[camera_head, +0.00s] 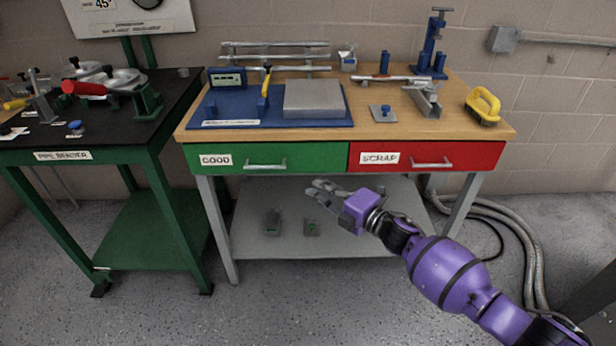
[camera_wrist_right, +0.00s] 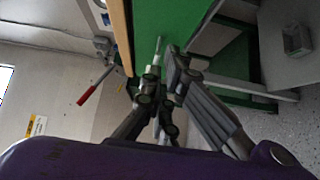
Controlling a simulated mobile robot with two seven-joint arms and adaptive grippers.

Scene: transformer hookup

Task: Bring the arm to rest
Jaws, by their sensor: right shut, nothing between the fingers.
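My right arm is purple and comes in from the lower right in the head view. My right gripper (camera_head: 322,192) is in front of the workbench, below the drawer fronts and over the view of the lower shelf. It is shut and empty. In the right wrist view the gripper (camera_wrist_right: 165,75) shows its dark fingers close together, with the green drawer front beyond them. My left gripper is in neither view.
The workbench (camera_head: 455,120) has a green GOOD drawer (camera_head: 310,158) and a red SCRAP drawer (camera_head: 470,157), both shut. Two small containers sit on the lower shelf (camera_head: 250,230). A green pipe bender table (camera_head: 160,190) stands left. Grey hoses (camera_head: 500,218) lie right.

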